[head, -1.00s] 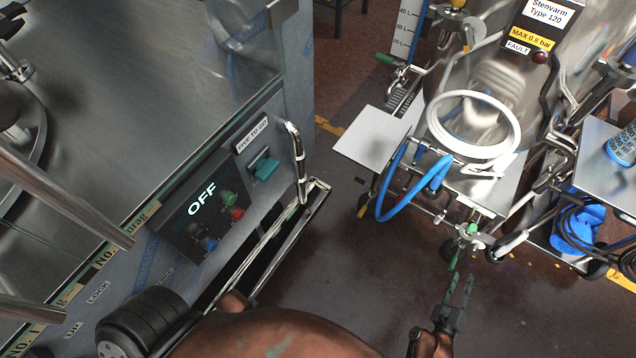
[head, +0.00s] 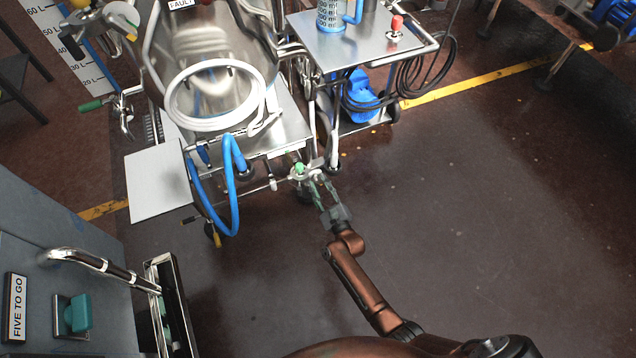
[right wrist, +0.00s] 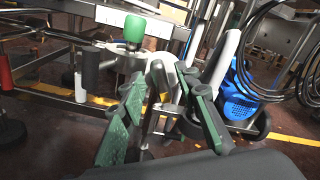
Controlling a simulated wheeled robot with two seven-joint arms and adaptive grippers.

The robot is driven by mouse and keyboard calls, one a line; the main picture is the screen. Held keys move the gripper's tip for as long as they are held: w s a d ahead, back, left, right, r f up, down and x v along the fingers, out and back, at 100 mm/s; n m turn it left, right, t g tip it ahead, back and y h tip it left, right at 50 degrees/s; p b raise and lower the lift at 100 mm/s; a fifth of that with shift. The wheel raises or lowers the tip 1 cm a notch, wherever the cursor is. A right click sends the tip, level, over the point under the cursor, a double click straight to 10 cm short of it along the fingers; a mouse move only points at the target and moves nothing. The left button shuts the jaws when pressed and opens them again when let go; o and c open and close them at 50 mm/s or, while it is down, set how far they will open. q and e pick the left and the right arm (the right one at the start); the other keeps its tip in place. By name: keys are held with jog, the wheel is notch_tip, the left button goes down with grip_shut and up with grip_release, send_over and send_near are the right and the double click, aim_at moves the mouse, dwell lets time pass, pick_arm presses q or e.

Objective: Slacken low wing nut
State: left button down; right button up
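My right gripper (head: 321,188) is open at the low front corner of the steel trolley, just beside a green-topped fitting (head: 299,168). In the right wrist view the green-padded fingers (right wrist: 158,86) stand apart, with upright grey metal pieces showing between and behind them. These may be the low wing nut, but I cannot make out its shape or whether the fingers touch it. The green cap (right wrist: 135,28) of the fitting stands just beyond, up and left. My left gripper is not in view.
A white hose coil (head: 216,95) and a blue hose (head: 233,170) hang on the trolley. A white panel (head: 155,185) juts out left. A side table (head: 345,45) with a blue-marked jug stands behind. A grey cabinet (head: 50,270) is at lower left. Floor on the right is clear.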

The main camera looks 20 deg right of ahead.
jog(key=shift+w, duration=0.15)
jog(key=shift+c, duration=0.4)
grip_shut()
